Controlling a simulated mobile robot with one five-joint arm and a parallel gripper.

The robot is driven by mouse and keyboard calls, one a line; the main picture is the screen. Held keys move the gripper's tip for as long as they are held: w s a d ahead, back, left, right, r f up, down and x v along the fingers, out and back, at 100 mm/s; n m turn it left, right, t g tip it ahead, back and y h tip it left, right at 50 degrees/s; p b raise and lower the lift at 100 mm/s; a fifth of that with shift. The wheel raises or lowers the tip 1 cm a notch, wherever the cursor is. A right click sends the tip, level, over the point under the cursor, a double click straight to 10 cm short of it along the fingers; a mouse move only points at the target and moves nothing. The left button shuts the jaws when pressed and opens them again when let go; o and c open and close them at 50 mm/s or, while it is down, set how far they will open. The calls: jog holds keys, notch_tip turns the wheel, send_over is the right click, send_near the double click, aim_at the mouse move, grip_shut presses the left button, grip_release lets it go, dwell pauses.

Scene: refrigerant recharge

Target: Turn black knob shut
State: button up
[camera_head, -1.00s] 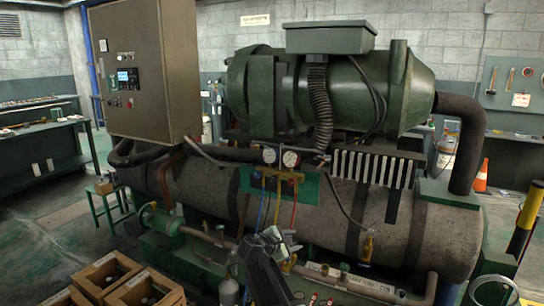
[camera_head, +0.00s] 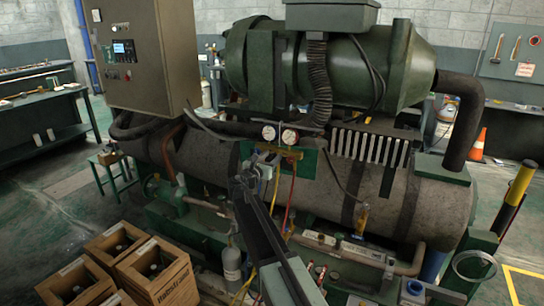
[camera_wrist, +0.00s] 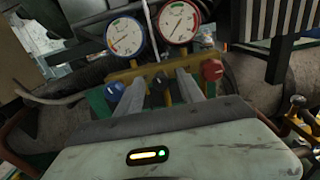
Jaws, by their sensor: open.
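The black knob (camera_wrist: 159,82) sits in the middle of a brass manifold (camera_wrist: 143,71) in the wrist view, between a blue knob (camera_wrist: 114,90) on its left and a red knob (camera_wrist: 212,69) on its right. My gripper (camera_wrist: 161,84) is open, with one finger on each side of the black knob. I cannot tell whether the fingers touch it. In the head view my gripper (camera_head: 264,163) is in front of the manifold (camera_head: 285,152), which it partly hides. The black knob cannot be made out there.
Two round gauges (camera_wrist: 126,36) stand above the manifold. Yellow and red hoses (camera_head: 291,193) hang below it. A dark insulated cylinder (camera_head: 330,190) lies behind. Wooden crates (camera_head: 158,272) stand on the floor at lower left. A yellow-black post (camera_head: 517,190) stands at right.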

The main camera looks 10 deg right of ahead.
jog(key=shift+x, duration=1.1)
grip_shut()
jog(key=shift+a, duration=0.15)
